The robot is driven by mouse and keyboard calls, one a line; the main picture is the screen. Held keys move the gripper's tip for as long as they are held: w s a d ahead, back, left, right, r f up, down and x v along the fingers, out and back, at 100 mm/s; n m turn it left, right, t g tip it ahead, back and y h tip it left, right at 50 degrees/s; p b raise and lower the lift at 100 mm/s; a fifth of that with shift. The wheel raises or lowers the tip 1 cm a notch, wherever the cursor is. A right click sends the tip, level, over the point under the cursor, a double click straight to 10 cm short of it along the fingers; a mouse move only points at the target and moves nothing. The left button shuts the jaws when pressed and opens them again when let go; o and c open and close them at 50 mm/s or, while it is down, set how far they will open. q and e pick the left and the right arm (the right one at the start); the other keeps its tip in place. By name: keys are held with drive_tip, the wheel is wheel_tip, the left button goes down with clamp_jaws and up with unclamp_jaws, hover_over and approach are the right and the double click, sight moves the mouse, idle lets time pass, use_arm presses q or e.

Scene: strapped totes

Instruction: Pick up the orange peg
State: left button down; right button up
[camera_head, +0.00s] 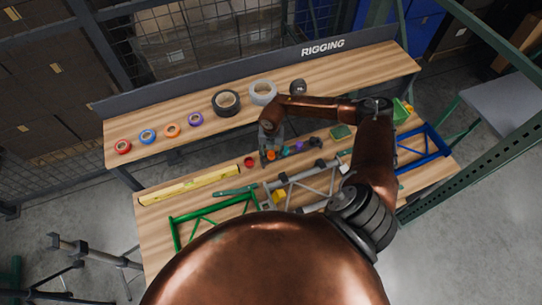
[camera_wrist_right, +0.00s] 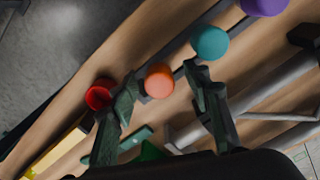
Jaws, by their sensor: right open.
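The orange peg (camera_head: 271,155) stands on the wooden workbench between a red peg (camera_head: 249,162) and a teal peg (camera_head: 285,151). In the right wrist view the orange peg (camera_wrist_right: 159,82) shows its round top between the two spread fingers of my right gripper (camera_wrist_right: 161,76). No contact between fingers and peg is clear. In the head view my right gripper (camera_head: 268,152) points down over the row of pegs and partly covers the orange one. My left gripper is out of view.
A purple peg (camera_head: 298,146) stands to the right. A yellow level (camera_head: 190,186), a green frame (camera_head: 205,210), a grey frame (camera_head: 310,185) and a blue frame (camera_head: 432,140) lie on the bench. Tape rolls, such as a black one (camera_head: 226,102), line the back shelf.

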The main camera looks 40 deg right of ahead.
sight(271, 153)
drive_tip(key=shift+c, duration=0.3)
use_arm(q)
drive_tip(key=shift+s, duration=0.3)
use_arm(e)
clamp_jaws()
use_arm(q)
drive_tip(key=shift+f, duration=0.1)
